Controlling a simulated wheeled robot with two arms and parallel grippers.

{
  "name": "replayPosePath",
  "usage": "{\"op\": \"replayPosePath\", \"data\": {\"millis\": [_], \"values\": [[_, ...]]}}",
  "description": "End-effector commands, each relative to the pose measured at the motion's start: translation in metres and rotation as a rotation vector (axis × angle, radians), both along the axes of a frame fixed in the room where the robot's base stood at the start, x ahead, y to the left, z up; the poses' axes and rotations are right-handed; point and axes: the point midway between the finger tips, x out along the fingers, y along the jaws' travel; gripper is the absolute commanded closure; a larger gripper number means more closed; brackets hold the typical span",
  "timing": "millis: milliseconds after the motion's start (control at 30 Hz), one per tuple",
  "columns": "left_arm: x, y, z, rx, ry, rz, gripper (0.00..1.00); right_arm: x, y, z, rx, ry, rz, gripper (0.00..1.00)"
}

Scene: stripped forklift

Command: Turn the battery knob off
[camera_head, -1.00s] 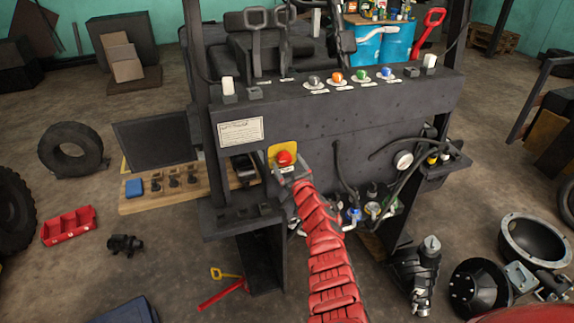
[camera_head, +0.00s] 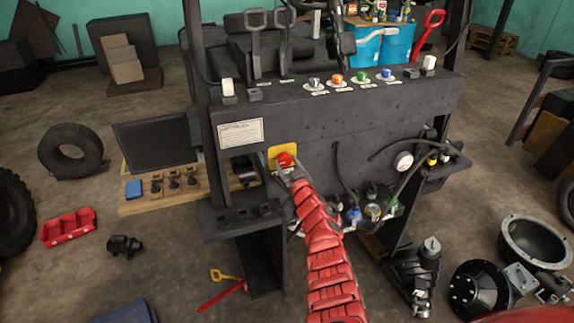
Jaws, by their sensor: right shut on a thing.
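The battery knob (camera_head: 285,159) is red and sits on a yellow plate (camera_head: 274,152) on the dark front panel of the forklift (camera_head: 320,135). My right gripper (camera_head: 287,167), at the end of a red arm rising from the bottom, is at the knob and shut on it. The gripper covers the lower part of the knob, so its exact turn angle is hard to tell. My left gripper is not in view.
Above, a ledge carries several coloured knobs (camera_head: 337,79) and white switches (camera_head: 228,88). Black hoses (camera_head: 345,177) and a gauge (camera_head: 403,161) are to the right. A wooden board (camera_head: 150,205) juts out left. Loose parts lie on the floor.

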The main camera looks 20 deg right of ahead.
Motion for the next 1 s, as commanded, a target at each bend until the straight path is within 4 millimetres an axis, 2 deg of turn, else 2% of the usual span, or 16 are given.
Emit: {"op": "replayPosePath", "data": {"millis": [367, 1000], "values": [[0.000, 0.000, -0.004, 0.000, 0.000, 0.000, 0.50, 0.000, 0.000, 0.000, -0.113, -0.006, 0.000, 0.91], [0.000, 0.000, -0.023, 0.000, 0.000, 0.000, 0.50, 0.000, 0.000, -0.004, -0.690, -0.021, -0.001, 0.91]]}}
